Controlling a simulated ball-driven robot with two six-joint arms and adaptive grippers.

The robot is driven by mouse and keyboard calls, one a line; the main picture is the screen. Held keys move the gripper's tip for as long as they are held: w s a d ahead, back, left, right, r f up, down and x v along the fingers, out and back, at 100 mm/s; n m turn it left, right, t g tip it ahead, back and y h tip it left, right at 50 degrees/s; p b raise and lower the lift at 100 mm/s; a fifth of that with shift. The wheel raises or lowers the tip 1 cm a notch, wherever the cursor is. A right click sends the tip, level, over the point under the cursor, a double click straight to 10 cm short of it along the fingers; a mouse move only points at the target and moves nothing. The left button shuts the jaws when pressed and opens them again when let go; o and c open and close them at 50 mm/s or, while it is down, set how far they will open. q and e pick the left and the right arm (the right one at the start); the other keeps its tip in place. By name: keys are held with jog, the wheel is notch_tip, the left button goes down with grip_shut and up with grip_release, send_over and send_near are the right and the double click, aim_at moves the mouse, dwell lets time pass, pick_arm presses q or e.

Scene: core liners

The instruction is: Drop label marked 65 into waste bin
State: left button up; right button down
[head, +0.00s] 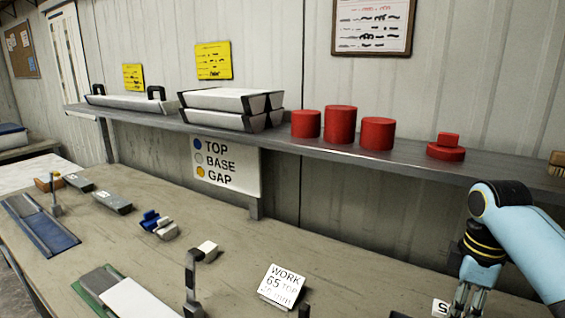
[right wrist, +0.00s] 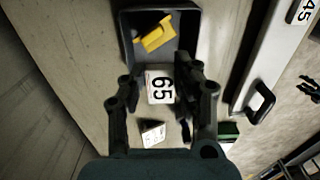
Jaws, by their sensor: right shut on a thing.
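The white label marked 65 (right wrist: 160,87) is between the fingertips of my right gripper (right wrist: 158,90) in the right wrist view. The gripper is shut on it. In the head view, my right gripper (head: 467,302) is at the lower right, with part of the white label (head: 440,308) beside its fingers. A dark open bin (right wrist: 127,42), which looks like the waste bin, is just beyond the label in the right wrist view, with a yellow piece (right wrist: 154,35) inside. The label overlaps the bin's near edge in the picture; its height above it cannot be told. My left gripper is not in view.
A white WORK 65 card (head: 283,285) stands on the bench left of my right gripper. A grey upright post (head: 191,280) stands further left. A shelf (head: 400,165) with red cylinders (head: 340,125) runs along the wall. A long tray marked 45 (right wrist: 270,60) lies beside the bin.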

jog(key=shift+f, duration=2.95)
jog(key=c, duration=0.9)
grip_release()
notch_tip(320, 180, up, 12)
jog(key=shift+r, duration=0.1)
